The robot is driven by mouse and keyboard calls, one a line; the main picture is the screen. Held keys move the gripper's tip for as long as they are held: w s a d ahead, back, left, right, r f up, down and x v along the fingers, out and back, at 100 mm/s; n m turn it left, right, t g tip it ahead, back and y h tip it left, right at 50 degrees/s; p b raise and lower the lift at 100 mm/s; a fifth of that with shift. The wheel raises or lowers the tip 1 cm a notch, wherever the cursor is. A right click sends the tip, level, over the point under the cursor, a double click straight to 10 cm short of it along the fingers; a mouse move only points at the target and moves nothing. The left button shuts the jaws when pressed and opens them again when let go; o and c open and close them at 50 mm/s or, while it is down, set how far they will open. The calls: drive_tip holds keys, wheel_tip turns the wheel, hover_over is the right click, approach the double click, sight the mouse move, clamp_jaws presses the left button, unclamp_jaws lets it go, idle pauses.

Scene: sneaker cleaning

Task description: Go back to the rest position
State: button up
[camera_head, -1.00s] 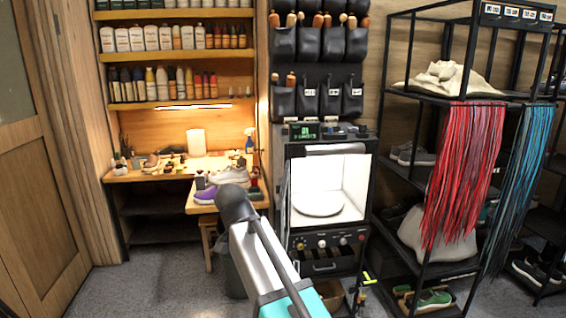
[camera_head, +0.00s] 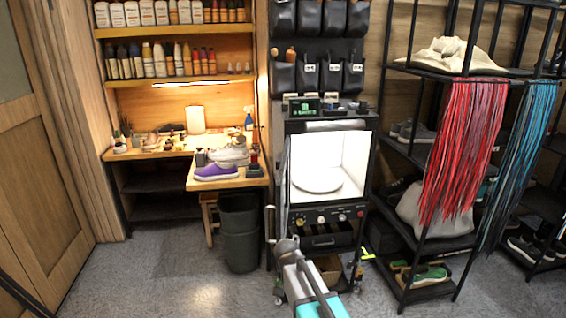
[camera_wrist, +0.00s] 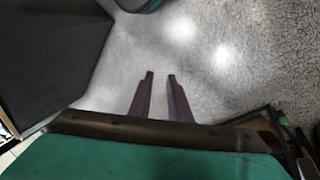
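My gripper shows in the wrist view (camera_wrist: 161,76), with its two dark fingers apart and only grey floor between and beyond them. It looks open and empty. In the head view my arm comes up from the bottom edge, right of centre, low in front of the black cart (camera_head: 325,205). The gripper's fingers cannot be made out in the head view.
A dark bin (camera_head: 239,232) stands left of the cart. A workbench (camera_head: 150,155) at the left holds a purple sneaker (camera_head: 216,172). A black rack (camera_head: 425,275) with shoes and red and blue laces stands right. The floor (camera_head: 160,280) at front left is clear.

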drive_tip(key=s+d+f+n+g+y, duration=0.1)
drive_tip(key=s+d+f+n, duration=0.1)
drive_tip(key=s+f, duration=0.7)
drive_tip(key=s+d+f+n+g+y, duration=0.1)
drive_tip(key=s+f+n, duration=0.3)
drive_tip(key=s+f, duration=0.6)
drive_tip(key=s+d+f+n+g+y, duration=0.1)
drive_tip(key=s+d+f+n+y, duration=0.1)
drive_tip(key=s+f, duration=0.8)
drive_tip(key=shift+s+d+f+n, duration=0.15)
drive_tip(key=shift+s+d+n, duration=0.3)
drive_tip(key=shift+d+n, duration=0.4)
